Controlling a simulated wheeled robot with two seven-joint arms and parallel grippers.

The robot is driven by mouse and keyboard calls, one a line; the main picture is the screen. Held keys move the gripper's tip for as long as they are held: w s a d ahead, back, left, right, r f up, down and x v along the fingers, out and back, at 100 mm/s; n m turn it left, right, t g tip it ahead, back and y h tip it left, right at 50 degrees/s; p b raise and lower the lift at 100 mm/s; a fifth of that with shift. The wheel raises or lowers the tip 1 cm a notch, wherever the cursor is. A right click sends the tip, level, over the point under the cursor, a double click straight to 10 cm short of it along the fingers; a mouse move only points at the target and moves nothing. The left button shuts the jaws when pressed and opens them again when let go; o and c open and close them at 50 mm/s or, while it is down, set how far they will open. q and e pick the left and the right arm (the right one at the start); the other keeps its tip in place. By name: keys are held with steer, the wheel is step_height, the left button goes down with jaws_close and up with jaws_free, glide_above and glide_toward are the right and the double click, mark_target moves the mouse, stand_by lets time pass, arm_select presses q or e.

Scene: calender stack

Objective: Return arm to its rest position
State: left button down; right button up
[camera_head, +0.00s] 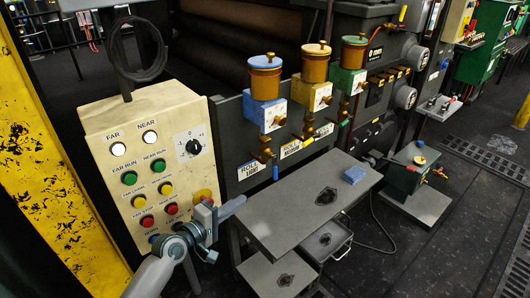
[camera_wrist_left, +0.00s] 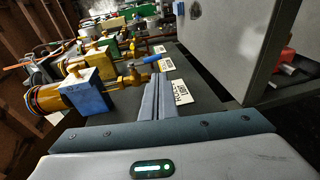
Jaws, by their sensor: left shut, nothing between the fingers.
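My left arm comes in at the bottom left of the head view. Its gripper (camera_head: 238,202) is in front of the lower right edge of the cream control panel (camera_head: 112,112) and beside the left end of the grey table (camera_head: 265,215). The fingers point right and hold nothing. In the left wrist view the two grey fingers (camera_wrist_left: 158,82) lie together, shut, with labelled machine plates beyond them. I cannot tell whether the gripper touches the panel; it hides part of the panel's lower right corner. My right gripper does not show in either view.
Amber oilers on coloured blocks, such as the blue block (camera_head: 265,110), line the machine behind the table. A blue block (camera_head: 354,175) lies on the table. A yellow post (camera_head: 50,170) stands at left. Open floor (camera_head: 400,265) lies at the lower right.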

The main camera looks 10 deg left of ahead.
arm_select(q)
steer(key=s+f+m+g+y, duration=0.1)
steer(key=s+f+m, duration=0.15)
steer(key=f, duration=0.65)
steer(key=s+f+m+g+y, duration=0.15)
steer(key=s+f, duration=0.25)
steer(key=f, duration=0.5)
steer(key=s+f+m+g+y, duration=0.15)
steer(key=s+f, duration=0.25)
steer(key=f, duration=0.5)
steer(key=s+d+f+m+g, duration=0.1)
steer(key=s+d+f+m, duration=0.1)
steer(key=s+f, duration=0.5)
steer(key=s+d+f+m+g+y, duration=0.1)
steer(key=s+d+f+m, duration=0.1)
steer(key=s+f+m, duration=0.2)
steer(key=s+d+f+m+g, duration=0.1)
steer(key=s+d+f+m, duration=0.1)
steer(key=s+f, duration=0.8)
steer(key=s+m, duration=0.1)
steer(key=s, duration=0.3)
steer(key=shift+f+y, duration=0.3)
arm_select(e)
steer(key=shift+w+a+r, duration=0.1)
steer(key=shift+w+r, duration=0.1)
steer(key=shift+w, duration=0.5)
arm_select(q)
steer(key=shift+m, duration=0.25)
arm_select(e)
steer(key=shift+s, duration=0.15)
